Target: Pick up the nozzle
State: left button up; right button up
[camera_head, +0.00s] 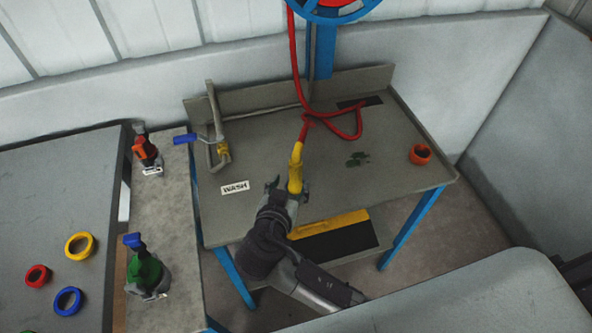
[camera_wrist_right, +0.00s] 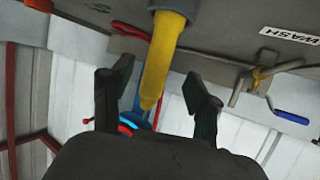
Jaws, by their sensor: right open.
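My right gripper (camera_head: 287,187) is at the nozzle's lower end. In the right wrist view the yellow nozzle (camera_wrist_right: 163,58) lies between the two dark fingers of the right gripper (camera_wrist_right: 158,92), with gaps on both sides. The fingers are open and do not appear to touch it. My left gripper is not in view.
The grey table (camera_head: 210,218) carries a WASH label (camera_head: 235,187), a pipe with a blue-handled valve (camera_head: 215,138) and an orange ring (camera_head: 420,154). The table's right part is mostly clear.

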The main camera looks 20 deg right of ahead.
aim_at(294, 178)
jog(key=p+x, duration=0.2)
jog(key=x, duration=0.4)
jog(key=shift+d, duration=0.1)
grip_shut()
